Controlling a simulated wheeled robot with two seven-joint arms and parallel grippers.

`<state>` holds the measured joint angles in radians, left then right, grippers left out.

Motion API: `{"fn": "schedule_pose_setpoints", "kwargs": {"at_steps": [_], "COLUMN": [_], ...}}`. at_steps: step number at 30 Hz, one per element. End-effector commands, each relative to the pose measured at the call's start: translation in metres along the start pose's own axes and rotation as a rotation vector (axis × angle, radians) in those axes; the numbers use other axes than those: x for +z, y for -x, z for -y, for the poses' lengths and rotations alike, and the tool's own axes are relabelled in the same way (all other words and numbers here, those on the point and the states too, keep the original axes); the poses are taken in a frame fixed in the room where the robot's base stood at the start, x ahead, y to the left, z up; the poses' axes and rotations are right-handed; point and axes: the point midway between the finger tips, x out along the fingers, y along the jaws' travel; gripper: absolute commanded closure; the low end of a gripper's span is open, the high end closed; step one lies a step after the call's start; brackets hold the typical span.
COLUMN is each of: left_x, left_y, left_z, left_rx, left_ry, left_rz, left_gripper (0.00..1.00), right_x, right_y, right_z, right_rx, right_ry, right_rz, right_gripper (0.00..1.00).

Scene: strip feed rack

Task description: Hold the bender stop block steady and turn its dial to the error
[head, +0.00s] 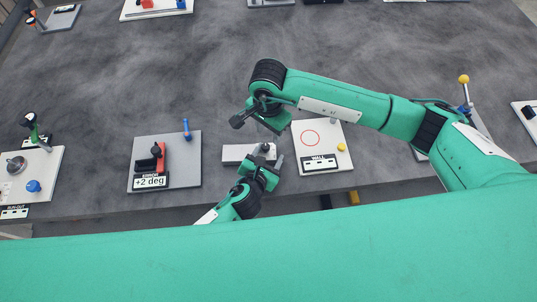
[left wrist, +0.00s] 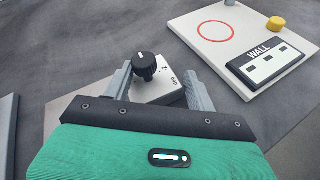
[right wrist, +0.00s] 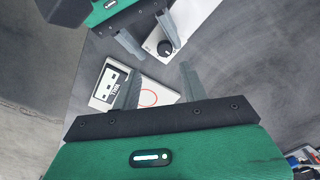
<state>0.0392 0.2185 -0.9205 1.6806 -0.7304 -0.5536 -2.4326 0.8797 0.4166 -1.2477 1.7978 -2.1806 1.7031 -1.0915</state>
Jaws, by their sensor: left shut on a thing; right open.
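The bender stop block (head: 234,153) is a pale block lying near the table's front edge. Its black dial (left wrist: 144,66) has a white pointer line, and a scale marked "deg" shows beside it. My left gripper (left wrist: 158,88) is shut on the block, one finger on each side, with the dial standing between them. The error sign (head: 150,183) reads "+2 deg" and stands on the grey board to the left. My right gripper (head: 262,120) is open and empty, above and behind the block. In the right wrist view the dial (right wrist: 165,48) lies beyond its fingers, apart from them.
A white WALL board (head: 336,138) with a red circle and yellow knob lies just right of the block. The grey board (head: 190,160) at left carries a red and black fixture and a blue peg. A RUN-OUT board (head: 45,180) is farther left.

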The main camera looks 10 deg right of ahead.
Motion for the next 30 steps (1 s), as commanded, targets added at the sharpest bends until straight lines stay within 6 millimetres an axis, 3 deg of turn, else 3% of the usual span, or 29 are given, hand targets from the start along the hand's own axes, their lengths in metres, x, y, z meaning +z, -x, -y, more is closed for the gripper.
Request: {"fn": "schedule_pose_setpoints", "kwargs": {"at_steps": [1, 17, 30], "left_x": [-0.014, -0.015, -0.015], "left_y": [0.001, 0.001, 0.0], "left_z": [0.002, 0.002, 0.002], "left_rx": [-0.001, 0.0, 0.0], "left_ry": [-0.001, -0.002, -0.002], "left_rz": [-0.025, -0.025, -0.025], "left_gripper": [0.65, 0.65, 0.65], "right_x": [0.0, 0.0, 0.002], "right_y": [-0.001, 0.003, 0.036], "right_z": [0.0, 0.001, 0.006], "right_rx": [0.0, -0.002, -0.004], "right_ry": [0.0, -0.051, -0.595], "right_rz": [0.0, -0.001, 0.0], "right_gripper": [0.56, 0.56, 0.56]}}
